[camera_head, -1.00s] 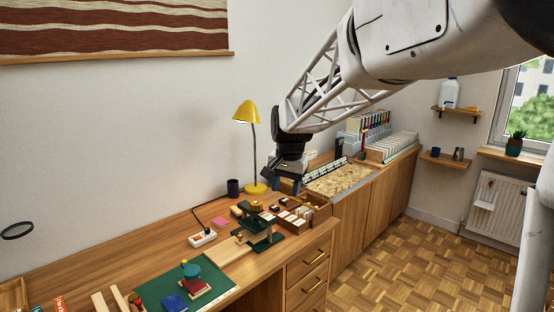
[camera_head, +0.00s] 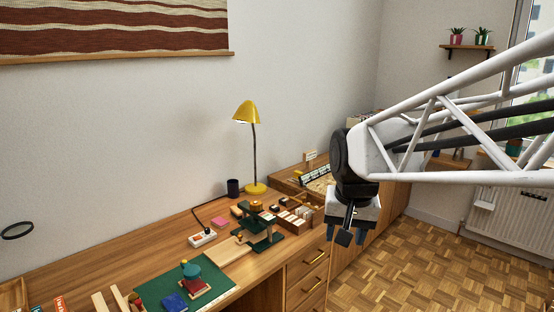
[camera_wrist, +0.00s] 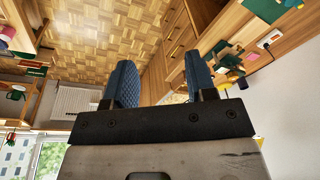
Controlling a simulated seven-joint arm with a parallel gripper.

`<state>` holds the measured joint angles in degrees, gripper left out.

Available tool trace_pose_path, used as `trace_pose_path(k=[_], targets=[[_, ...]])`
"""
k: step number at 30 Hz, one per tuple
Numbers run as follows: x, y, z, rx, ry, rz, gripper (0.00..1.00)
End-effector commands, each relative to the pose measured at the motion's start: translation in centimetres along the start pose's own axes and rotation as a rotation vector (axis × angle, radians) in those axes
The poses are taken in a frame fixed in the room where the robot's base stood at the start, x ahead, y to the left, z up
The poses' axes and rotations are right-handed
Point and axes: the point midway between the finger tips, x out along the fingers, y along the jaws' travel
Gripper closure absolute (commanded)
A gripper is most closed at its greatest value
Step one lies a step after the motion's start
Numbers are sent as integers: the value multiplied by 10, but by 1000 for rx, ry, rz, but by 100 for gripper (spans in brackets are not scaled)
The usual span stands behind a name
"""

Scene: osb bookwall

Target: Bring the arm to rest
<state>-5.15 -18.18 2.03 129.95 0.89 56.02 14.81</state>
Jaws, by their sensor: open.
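My gripper (camera_head: 345,238) is at the end of my white lattice arm, to the right of the desk and in front of the drawers in the head view. In the wrist view my gripper (camera_wrist: 162,84) shows two blue padded fingers standing wide apart with nothing between them. Beyond the fingers are the parquet floor (camera_wrist: 95,40) and the wooden drawer fronts.
The wooden desk (camera_head: 110,262) holds a green mat (camera_head: 150,292) with small blocks, a yellow lamp (camera_head: 247,112), a dark cup (camera_head: 233,187) and a power strip (camera_head: 202,238). Drawers (camera_head: 306,270) stand below its right end. The floor (camera_head: 400,270) at right is clear.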

Motion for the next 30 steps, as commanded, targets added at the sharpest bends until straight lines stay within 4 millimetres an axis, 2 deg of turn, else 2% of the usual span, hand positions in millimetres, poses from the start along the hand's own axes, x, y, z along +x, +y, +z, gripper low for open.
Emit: trace_pose_path(k=[1, 8, 18, 24, 30], targets=[[-1, 7, 12, -8, 6, 1, 49], [3, 33, 60, -54, 24, 10, 49], [18, 65, 131, -121, 48, 24, 49], [26, 77, 159, -148, 58, 31, 49], [30, 80, 169, -160, 60, 33, 49]])
